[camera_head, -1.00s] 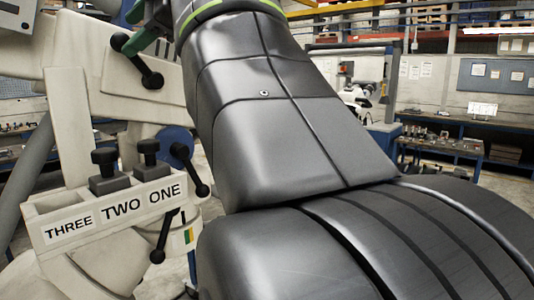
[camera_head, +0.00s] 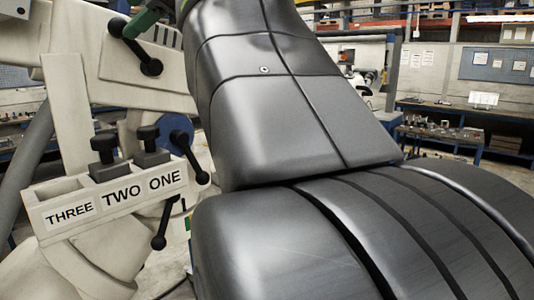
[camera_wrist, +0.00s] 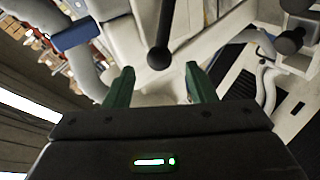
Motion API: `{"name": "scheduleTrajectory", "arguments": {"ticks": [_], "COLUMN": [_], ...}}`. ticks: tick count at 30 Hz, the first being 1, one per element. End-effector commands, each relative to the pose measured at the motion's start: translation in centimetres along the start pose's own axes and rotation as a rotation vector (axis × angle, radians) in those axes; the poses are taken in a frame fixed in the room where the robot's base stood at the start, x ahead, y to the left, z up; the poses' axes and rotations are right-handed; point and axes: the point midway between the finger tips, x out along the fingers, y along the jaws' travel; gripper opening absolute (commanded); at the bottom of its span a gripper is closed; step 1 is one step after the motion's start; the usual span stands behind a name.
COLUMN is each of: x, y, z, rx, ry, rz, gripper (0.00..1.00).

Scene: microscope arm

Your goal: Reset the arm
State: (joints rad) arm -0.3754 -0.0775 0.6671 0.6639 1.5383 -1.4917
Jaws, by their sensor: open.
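The off-white microscope arm (camera_head: 66,110) fills the left of the head view. A black lever with ball ends (camera_head: 135,47) sits on its upper part. A second black lever (camera_head: 187,155) is lower, by a blue round part (camera_head: 175,137). A box labelled THREE, TWO, ONE (camera_head: 120,198) holds two black knobs (camera_head: 104,150). My gripper (camera_wrist: 160,80) shows two green fingers, apart and empty. A black lever end (camera_wrist: 158,57) lies ahead, in line with the gap between them. In the head view a green finger (camera_head: 143,22) is beside the upper lever; contact is unclear.
My own dark arm hides the middle of the head view. Workbenches (camera_head: 460,135) with small items stand at the back right, and a blue pinboard (camera_head: 497,64) hangs on the wall. Another black knob (camera_wrist: 289,42) is at the right of the wrist view.

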Motion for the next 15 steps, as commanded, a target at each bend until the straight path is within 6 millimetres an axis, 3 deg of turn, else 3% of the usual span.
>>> {"name": "scheduleTrajectory", "arguments": {"ticks": [15], "x": [-4.5], "y": [0.0], "z": [0.1], "rx": [0.001], "ry": [-0.003], "rz": [0.001], "gripper": [0.51]}}
